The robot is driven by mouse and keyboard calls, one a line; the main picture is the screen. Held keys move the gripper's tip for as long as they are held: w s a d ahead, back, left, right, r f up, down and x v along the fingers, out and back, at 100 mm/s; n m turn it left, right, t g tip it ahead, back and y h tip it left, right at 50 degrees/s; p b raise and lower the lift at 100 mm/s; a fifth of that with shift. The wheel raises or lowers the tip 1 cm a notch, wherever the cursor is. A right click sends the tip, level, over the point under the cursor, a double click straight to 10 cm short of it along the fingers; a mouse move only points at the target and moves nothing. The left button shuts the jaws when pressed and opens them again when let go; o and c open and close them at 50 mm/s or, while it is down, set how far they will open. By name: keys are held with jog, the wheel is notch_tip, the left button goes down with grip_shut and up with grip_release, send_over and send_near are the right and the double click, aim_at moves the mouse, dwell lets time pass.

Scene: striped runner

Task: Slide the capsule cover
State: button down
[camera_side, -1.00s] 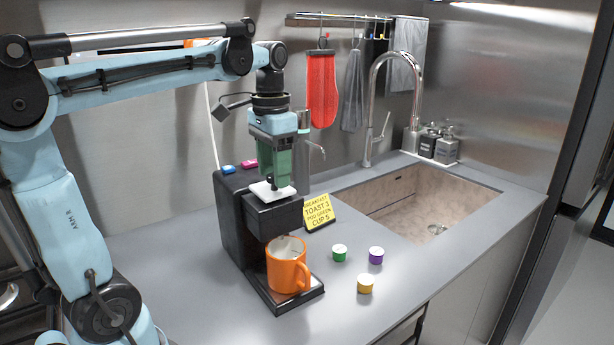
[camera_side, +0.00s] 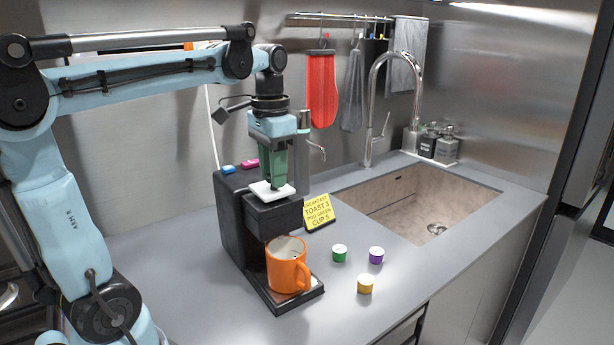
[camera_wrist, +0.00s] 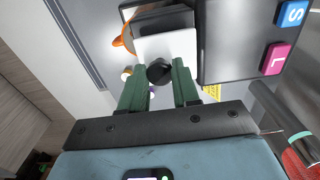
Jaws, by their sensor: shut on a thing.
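The capsule cover (camera_side: 264,193) is a white plate on top of the black coffee machine (camera_side: 228,212). It also shows in the wrist view (camera_wrist: 178,45). Its dark round knob (camera_wrist: 158,71) stands between my green fingers there. My gripper (camera_side: 276,182) points down over the cover and is shut on the knob. The fingers hide the knob in the side view. The cover lies flat, and I cannot see the opening under it.
An orange mug (camera_side: 287,266) stands on the machine's drip tray. Green (camera_side: 339,253), purple (camera_side: 376,255) and yellow (camera_side: 365,285) pods sit on the counter to the right. A yellow sign (camera_side: 319,212) reads "POD GREEN". A blue S button (camera_wrist: 291,13) and a pink L button (camera_wrist: 275,59) are beside the cover.

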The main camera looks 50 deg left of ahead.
jog(key=a, duration=0.5)
jog(key=shift+w+a, duration=0.1)
jog(key=shift+a, duration=0.25)
jog(key=c, duration=0.8)
grip_release()
jog(key=shift+c, duration=0.2)
jog(key=shift+r, duration=0.1)
notch_tip(320, 180, up, 12)
